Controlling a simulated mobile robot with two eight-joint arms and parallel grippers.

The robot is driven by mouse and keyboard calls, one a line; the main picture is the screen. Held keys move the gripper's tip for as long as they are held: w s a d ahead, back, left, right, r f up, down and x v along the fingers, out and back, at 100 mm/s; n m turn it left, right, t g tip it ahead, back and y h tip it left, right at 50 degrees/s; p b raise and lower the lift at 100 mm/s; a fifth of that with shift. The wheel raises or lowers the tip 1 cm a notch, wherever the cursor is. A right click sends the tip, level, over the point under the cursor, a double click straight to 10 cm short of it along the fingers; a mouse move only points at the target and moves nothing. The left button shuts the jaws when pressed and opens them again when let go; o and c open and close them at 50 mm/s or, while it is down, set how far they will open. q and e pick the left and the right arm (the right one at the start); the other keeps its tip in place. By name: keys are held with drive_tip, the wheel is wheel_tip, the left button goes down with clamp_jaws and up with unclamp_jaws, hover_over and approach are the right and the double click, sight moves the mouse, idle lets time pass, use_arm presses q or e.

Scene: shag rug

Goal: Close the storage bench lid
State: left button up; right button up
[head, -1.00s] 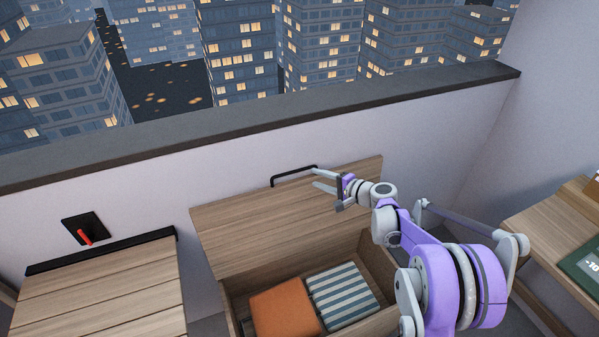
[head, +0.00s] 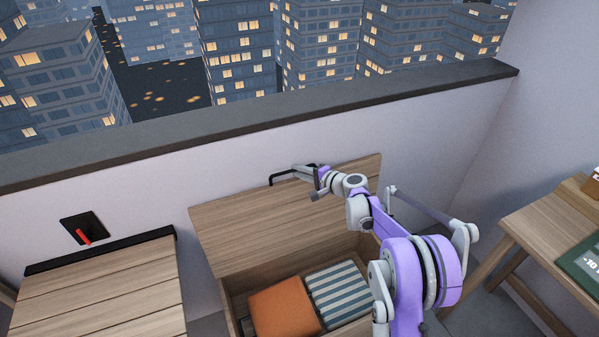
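The storage bench (head: 238,305) stands against the wall with its wooden lid (head: 262,222) raised and leaning back toward the wall. A dark bar handle (head: 281,178) is on the lid's top edge. An orange cushion (head: 284,309) and a striped cushion (head: 338,293) lie inside. My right gripper (head: 304,172) is at the lid's top edge, over the right part of the handle. Its fingers overlap the handle, and I cannot tell whether they are closed on it. My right arm covers the bench's right side. My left gripper is not in view.
A slatted wooden unit (head: 100,290) stands to the left, below a wall plate with a red lever (head: 83,236). A wooden desk (head: 545,225) with a green item (head: 585,262) is at the right. A dark window ledge (head: 260,120) runs above the bench.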

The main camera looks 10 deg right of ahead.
clamp_jaws()
drive_tip(key=shift+s, duration=0.15)
idle(1.0)
